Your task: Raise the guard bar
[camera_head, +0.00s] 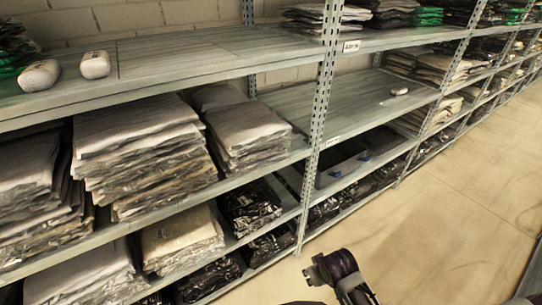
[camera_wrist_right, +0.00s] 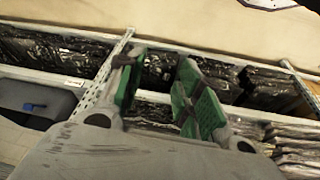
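I cannot make out a distinct guard bar in either view. My right gripper (camera_head: 318,270) is low in the head view, over the floor in front of the shelving and apart from it. In the right wrist view its two fingers with green pads (camera_wrist_right: 162,88) stand apart with nothing between them, so it is open and empty. The lower shelves with dark packs show beyond the fingers. My left gripper is not in view.
Grey metal shelving (camera_head: 322,110) holds stacks of bagged clothes (camera_head: 140,150). Small pale rounded objects (camera_head: 95,64) lie on the upper shelf. A grey bin with blue parts (camera_head: 345,170) sits on a lower shelf, also in the wrist view (camera_wrist_right: 40,95). The aisle floor (camera_head: 460,210) is clear.

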